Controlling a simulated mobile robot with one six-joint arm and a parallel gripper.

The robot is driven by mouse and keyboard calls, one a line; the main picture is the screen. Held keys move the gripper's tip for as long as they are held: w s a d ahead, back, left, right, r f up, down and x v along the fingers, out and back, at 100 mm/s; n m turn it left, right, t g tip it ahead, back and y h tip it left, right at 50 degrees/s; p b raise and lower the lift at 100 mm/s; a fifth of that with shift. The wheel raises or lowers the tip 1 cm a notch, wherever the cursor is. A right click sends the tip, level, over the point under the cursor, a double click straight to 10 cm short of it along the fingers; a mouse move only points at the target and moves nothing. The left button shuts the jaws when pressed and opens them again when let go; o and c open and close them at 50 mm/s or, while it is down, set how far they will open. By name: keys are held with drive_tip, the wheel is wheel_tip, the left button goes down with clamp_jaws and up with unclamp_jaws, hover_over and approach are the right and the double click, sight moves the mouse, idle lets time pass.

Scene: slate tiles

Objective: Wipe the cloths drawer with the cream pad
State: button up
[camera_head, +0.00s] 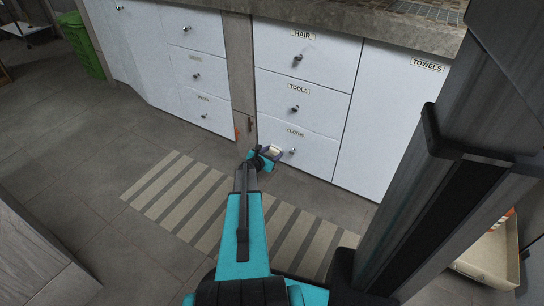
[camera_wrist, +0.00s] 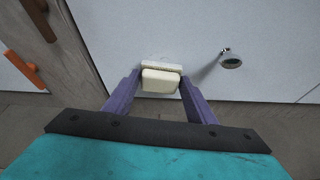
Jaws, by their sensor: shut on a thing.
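The cloths drawer (camera_head: 310,148) is the lowest white drawer in the middle column, under the tools drawer, and it is shut. Its round metal knob (camera_wrist: 231,61) stands to the right of the pad in the wrist view. My gripper (camera_head: 268,154) is low in front of the drawer's left part. In the wrist view its purple fingers (camera_wrist: 160,85) are shut on the cream pad (camera_wrist: 161,80). The pad's far face is close to the white drawer front. I cannot tell for sure whether it touches. The gripper partly hides the drawer's left side in the head view.
The tools drawer (camera_head: 303,92), hair drawer (camera_head: 304,56) and towels door (camera_head: 392,110) are shut. A striped mat (camera_head: 180,190) lies on the tiled floor. A green bin (camera_head: 82,45) stands at the far left. An orange handle (camera_wrist: 26,70) is left of the pad.

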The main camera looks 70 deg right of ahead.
drive_tip(key=shift+w+d+r+p, duration=0.1)
drive_tip(key=shift+w+d+p, duration=0.15)
drive_tip(key=shift+w, duration=0.4)
drive_tip(key=shift+w+d+p, duration=0.1)
drive_tip(key=shift+w+d, duration=0.2)
drive_tip(key=shift+w, duration=0.3)
drive_tip(key=shift+w+d+p, duration=0.2)
drive_tip(key=shift+w+p, duration=0.05)
drive_tip(key=shift+w, duration=0.6)
drive_tip(key=shift+w+d+p, duration=0.15)
drive_tip(key=shift+w+p, duration=0.05)
drive_tip(key=shift+w, duration=0.6)
drive_tip(key=shift+s+r, duration=0.1)
drive_tip(key=shift+r, duration=0.25)
drive_tip(key=shift+d, duration=0.1)
drive_tip(key=shift+s, duration=0.2)
